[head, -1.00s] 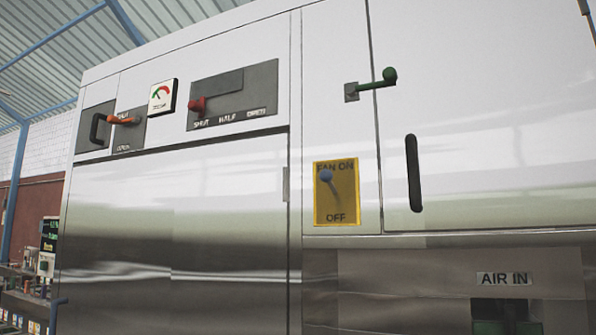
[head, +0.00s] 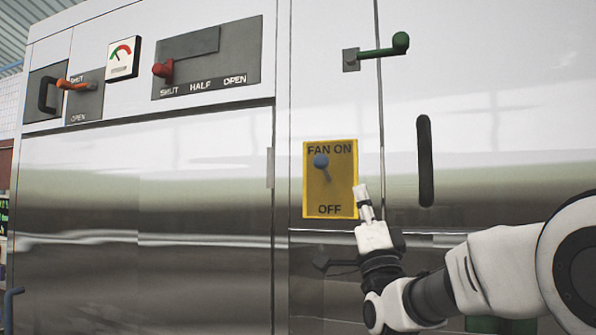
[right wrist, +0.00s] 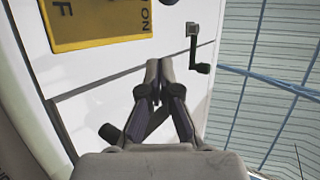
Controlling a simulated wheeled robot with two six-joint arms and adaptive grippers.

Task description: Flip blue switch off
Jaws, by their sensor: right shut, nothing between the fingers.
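The blue switch (head: 321,162) is a blue-knobbed lever on a yellow plate (head: 330,197) marked FAN ON at the top and OFF at the bottom. Its knob is up, by the FAN ON words. My right gripper (head: 361,190) is shut and empty, just right of the plate's lower right edge in the head view. It looks apart from the switch. In the right wrist view the shut fingers (right wrist: 159,66) point at the white panel, with part of the yellow plate (right wrist: 95,22) at the upper left; the blue knob is out of that view. My left gripper is not in view.
A green latch handle (head: 383,52) sits above right of the plate, and a black door handle (head: 425,160) to its right. A red lever (head: 163,70), an orange lever (head: 73,85) and a gauge (head: 123,59) are at the upper left. The steel panel below left is clear.

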